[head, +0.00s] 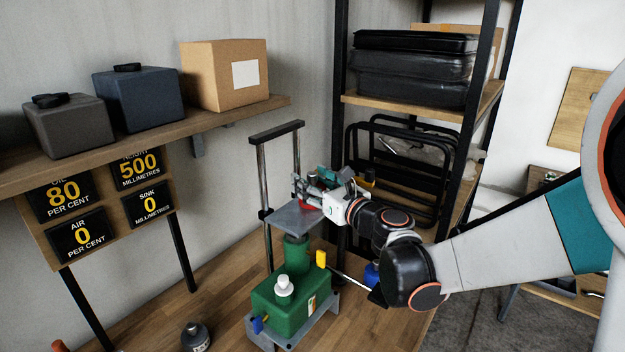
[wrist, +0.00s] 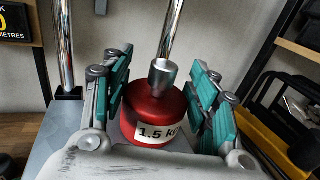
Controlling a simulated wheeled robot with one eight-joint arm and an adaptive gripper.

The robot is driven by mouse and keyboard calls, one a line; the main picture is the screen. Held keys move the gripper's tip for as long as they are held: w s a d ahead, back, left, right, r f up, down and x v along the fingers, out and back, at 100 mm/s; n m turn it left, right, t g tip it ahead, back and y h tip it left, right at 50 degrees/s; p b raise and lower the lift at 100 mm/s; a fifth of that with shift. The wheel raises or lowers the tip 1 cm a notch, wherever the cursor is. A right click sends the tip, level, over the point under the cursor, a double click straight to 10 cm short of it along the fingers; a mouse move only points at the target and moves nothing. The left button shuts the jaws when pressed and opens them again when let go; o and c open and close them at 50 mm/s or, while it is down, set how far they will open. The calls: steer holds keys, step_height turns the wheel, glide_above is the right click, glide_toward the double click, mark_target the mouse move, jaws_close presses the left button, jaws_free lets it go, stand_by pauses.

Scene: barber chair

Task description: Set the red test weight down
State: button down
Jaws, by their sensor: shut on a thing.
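The red test weight (wrist: 142,112) is a squat red cylinder labelled 1.5 kg, with a silver knob on top. It appears upright between the teal-padded fingers of my gripper (wrist: 164,90), which is shut on it. In the head view my gripper (head: 318,192) is over the grey plate (head: 290,217) on top of the green jack, and only a little red shows between the fingers. The plate also shows in the wrist view (wrist: 52,150). The weight's underside is hidden, so I cannot tell whether it touches the plate.
The green jack body (head: 290,308) stands on the wooden bench, with a black-topped chrome frame (head: 277,132) behind the plate. A sign board (head: 100,208) reads height 500 and sink 0 millimetres, oil 80 and air 0 per cent. A black rack (head: 340,80) stands behind my arm.

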steer(key=c, duration=0.6)
jaws_free()
steer(key=shift+f, duration=0.1)
